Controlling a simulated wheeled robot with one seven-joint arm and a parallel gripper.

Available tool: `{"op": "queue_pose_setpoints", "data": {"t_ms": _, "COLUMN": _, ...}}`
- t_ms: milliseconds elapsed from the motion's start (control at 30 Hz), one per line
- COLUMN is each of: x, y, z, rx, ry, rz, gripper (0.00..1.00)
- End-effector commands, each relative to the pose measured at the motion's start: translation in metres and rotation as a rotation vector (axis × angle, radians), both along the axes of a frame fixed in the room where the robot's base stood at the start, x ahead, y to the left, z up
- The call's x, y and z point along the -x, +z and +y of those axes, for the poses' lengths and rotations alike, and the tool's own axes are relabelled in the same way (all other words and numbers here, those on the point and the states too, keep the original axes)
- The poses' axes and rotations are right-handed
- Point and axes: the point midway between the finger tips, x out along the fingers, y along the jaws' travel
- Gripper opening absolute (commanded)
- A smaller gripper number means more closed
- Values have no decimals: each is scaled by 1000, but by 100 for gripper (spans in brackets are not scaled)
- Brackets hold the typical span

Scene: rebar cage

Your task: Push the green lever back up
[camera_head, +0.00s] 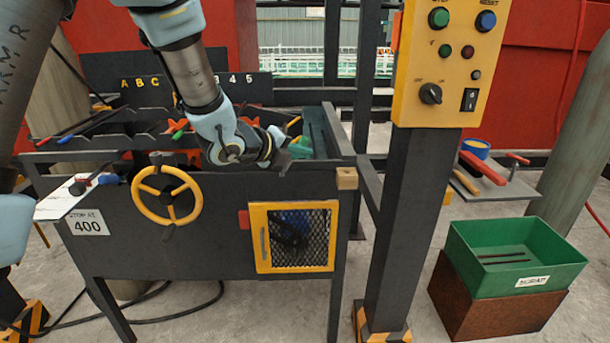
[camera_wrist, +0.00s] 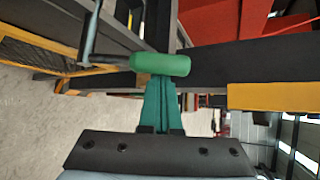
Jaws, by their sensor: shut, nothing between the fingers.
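The green lever shows in the wrist view as a thick green grip (camera_wrist: 160,64) on a grey rod (camera_wrist: 92,35). The grip lies crosswise just ahead of my gripper (camera_wrist: 158,88), and it overlaps the fingertips in the picture. I cannot tell whether they touch. My gripper's teal fingers are together with nothing between them. In the head view my gripper (camera_head: 299,148) is over the right part of the dark machine table (camera_head: 215,215). The lever cannot be told apart from the fingers there.
A yellow handwheel (camera_head: 167,195) and a yellow-framed mesh door (camera_head: 293,238) are on the table's front. A post with a yellow control panel (camera_head: 452,60) stands to the right. A green bin (camera_head: 515,257) sits on a brown block. A small wooden block (camera_head: 346,178) is at the table corner.

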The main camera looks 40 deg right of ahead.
Motion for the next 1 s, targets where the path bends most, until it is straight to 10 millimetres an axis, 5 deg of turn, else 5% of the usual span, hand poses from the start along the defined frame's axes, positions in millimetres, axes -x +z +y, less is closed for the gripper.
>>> {"op": "queue_pose_setpoints", "data": {"t_ms": 1000, "x": -43, "y": 6, "z": 53, "rx": 663, "ry": 0, "rz": 541, "gripper": 0}}
